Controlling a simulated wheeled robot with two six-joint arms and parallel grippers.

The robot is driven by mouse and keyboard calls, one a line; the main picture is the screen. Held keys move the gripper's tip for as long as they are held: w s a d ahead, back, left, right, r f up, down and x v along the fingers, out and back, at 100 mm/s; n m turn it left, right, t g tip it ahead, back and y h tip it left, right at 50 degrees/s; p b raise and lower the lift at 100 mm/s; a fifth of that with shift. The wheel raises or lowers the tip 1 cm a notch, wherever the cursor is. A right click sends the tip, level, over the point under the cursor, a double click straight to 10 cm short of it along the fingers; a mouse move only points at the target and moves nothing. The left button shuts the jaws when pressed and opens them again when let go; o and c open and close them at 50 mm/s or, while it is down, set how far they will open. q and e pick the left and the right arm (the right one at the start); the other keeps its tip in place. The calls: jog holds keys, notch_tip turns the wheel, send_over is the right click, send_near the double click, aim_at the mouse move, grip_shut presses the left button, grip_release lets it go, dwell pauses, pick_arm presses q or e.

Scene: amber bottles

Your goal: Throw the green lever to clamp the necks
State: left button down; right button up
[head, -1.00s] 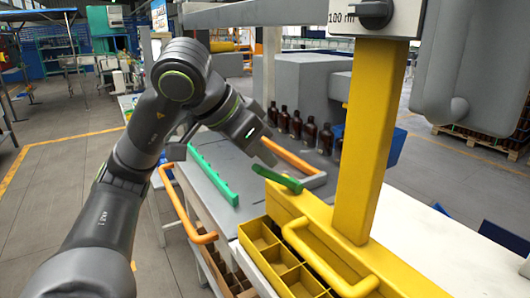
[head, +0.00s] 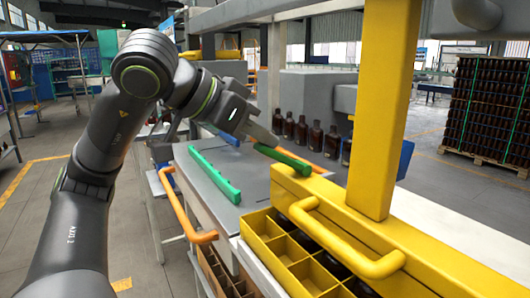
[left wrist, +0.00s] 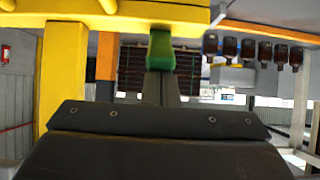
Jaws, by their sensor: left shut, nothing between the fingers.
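The green lever (head: 283,157) sticks out to the left from the end of the yellow clamp beam (head: 360,215), close to level. My left gripper (head: 272,139) is shut and empty, its fingertips right by the lever, at its upper side in the head view. In the left wrist view the lever (left wrist: 160,50) lies straight ahead of my shut fingers (left wrist: 160,84), under the yellow beam (left wrist: 110,18). I cannot tell whether the fingertips touch it. A yellow crate (head: 252,238) with compartments stands below the beam, with dark bottles partly hidden in it. My right gripper is out of view.
Several amber bottles (head: 315,137) stand in a row behind the lever. A green rail (head: 214,175) lies on the grey tabletop (head: 238,160), with an orange handle (head: 182,210) at its left edge. A yellow post (head: 382,110) rises from the beam. A pallet of bottles (head: 490,110) stands far right.

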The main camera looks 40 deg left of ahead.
pick_arm(q)
jog(key=shift+s+a+f+t+b, duration=0.1)
jog(key=shift+s+f+t+b, duration=0.2)
jog(key=shift+f+b, duration=0.45)
jog(key=shift+s+a+r, duration=0.1)
jog(key=shift+s, duration=0.25)
jog(key=shift+w, duration=0.2)
